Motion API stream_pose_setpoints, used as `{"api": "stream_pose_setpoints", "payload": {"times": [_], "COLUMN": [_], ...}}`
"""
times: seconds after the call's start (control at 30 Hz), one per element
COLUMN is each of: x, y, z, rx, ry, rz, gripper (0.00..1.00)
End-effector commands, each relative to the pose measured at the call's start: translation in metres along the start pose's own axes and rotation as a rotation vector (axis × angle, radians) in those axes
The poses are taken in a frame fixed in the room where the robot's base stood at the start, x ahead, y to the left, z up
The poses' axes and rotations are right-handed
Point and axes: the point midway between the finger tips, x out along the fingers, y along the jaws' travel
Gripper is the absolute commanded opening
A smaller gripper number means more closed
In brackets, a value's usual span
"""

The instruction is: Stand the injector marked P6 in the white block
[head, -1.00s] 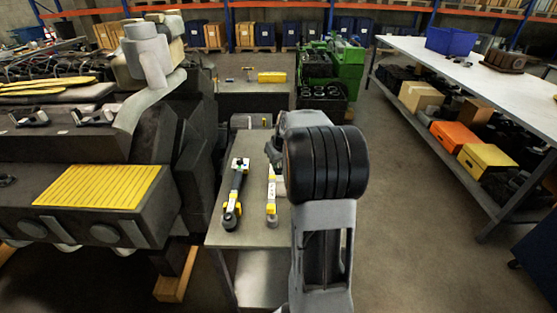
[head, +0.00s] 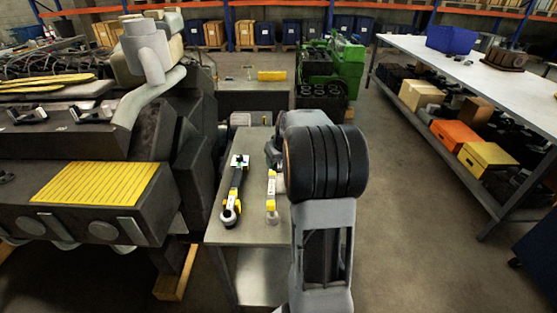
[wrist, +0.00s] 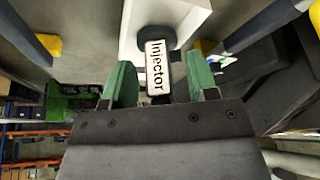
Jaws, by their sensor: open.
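The fingers are open, with a gap on each side of the label. Behind it is a white block (wrist: 188,14); the injector's dark end overlaps the block, but I cannot tell how deep it sits. No P6 mark is readable. In the head view my gripper (head: 274,152) is mostly hidden behind my arm, over the small grey table, and the injector is not clearly seen.
A black and yellow tool (head: 233,192) and a slimmer yellow-ended tool (head: 271,196) lie on the small grey table (head: 255,235), left of my arm. A large engine (head: 110,190) stands at left. A long workbench (head: 450,70) is at right, with open floor between.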

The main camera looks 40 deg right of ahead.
Motion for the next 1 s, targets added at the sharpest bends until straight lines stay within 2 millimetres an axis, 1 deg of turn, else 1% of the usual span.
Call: {"api": "stream_pose_setpoints", "payload": {"times": [0.23, 0.37, 0.47, 0.6, 0.8, 1.0], "x": [-0.001, -0.013, -0.03, -0.06, -0.099, -0.126], "y": [0.0, 0.0, 0.0, 0.0, 0.001, 0.0], "z": [0.001, 0.0, 0.0, 0.0, 0.0, 0.0], "rx": [0.0, 0.0, 0.0, -0.001, 0.001, 0.001], "ry": [-0.001, 0.001, 0.002, 0.004, 0.003, 0.002], "rz": [-0.001, 0.0, 0.002, 0.003, 0.002, 0.001], "gripper": [0.53, 0.53, 0.53, 0.53, 0.53, 0.53]}}
